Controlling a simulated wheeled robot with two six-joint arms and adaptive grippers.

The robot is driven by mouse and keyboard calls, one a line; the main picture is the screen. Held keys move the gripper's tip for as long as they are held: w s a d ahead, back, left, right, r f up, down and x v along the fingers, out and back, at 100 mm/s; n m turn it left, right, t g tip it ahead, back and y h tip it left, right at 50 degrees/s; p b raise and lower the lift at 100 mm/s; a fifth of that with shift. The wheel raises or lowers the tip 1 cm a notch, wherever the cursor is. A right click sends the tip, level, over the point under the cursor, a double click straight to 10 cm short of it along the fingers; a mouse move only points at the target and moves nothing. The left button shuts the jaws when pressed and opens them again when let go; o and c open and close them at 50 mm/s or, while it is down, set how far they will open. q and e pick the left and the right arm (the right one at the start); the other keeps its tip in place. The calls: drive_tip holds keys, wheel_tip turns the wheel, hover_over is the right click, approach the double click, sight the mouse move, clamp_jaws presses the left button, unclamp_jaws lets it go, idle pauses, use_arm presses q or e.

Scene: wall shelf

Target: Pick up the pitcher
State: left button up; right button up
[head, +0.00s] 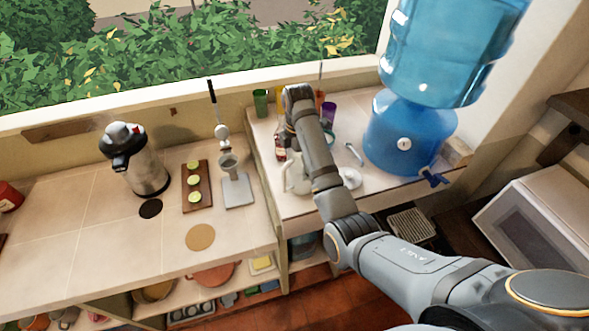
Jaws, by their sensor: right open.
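A pale, whitish pitcher (294,184) stands on the raised right-hand counter, with its handle towards the left. My right forearm crosses in front of it and hides much of its body. My right gripper (291,121) is at the far end of that arm, beyond the pitcher and near the back of the counter. Its fingers are mostly hidden behind my own wrist. It is open, and I see nothing held in it. My left gripper is not in view.
A blue water dispenser (385,140) stands right of the arm. A red-labelled bottle (280,149), a green cup (260,102) and a purple cup (328,113) stand near the gripper. A steel airpot (140,165) stands on the lower left counter, which has free room in front.

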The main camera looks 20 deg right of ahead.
drive_tip(key=shift+s+d, duration=0.15)
drive_tip(key=shift+s+d+r, duration=0.2)
drive_tip(key=shift+s+d, duration=0.3)
drive_tip(key=shift+s, duration=0.1)
drive_tip(key=c, duration=0.4)
drive_tip(key=shift+s, duration=0.1)
drive_tip(key=shift+c, duration=1.3)
drive_tip(key=shift+a, duration=0.1)
drive_tip(key=shift+c, duration=1.2)
drive_tip(key=shift+w+a+f, duration=0.1)
drive_tip(key=shift+w+a, duration=0.05)
drive_tip(key=shift+w, duration=0.05)
drive_tip(key=shift+c, duration=1.4)
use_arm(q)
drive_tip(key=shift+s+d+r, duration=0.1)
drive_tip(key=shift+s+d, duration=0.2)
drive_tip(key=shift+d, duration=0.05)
use_arm(e)
drive_tip(key=shift+s, duration=0.1)
